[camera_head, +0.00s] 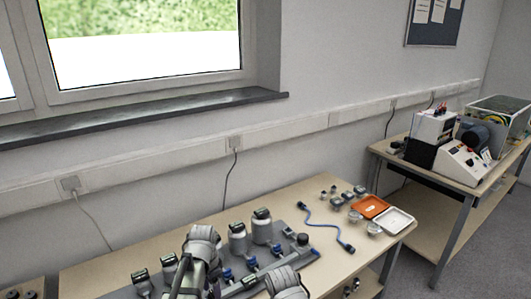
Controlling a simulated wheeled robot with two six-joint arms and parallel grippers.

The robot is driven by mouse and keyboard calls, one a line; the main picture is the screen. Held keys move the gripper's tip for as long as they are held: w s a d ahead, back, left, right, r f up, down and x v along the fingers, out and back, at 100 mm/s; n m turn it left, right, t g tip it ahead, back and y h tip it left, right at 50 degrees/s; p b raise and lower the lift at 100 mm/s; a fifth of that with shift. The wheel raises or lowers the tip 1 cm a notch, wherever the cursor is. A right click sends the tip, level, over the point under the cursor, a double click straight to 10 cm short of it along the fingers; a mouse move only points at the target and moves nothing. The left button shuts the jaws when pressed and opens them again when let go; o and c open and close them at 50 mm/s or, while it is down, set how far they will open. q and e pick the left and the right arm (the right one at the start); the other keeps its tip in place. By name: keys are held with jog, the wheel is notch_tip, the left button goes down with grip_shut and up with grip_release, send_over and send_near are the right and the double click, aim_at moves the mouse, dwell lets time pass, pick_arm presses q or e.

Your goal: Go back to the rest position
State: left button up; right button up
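Two grey parts of my arms rise from the bottom edge, one at the lower middle and one just right of it. They stand in front of the near workbench (345,273). I cannot make out the fingertips of either gripper, so whether they are open or shut does not show. No object can be seen held in them. The arm parts hide some of the grey equipment board (312,257) on the bench.
The board carries several grey canisters (262,228). Right of it lie a blue cable (322,228), small metal parts, an orange tray (369,206) and a white tray (396,221). A second bench (452,186) with machines (462,163) stands at right. Bare floor (492,245) shows there.

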pick_arm(q)
jog(key=shift+m, duration=0.6)
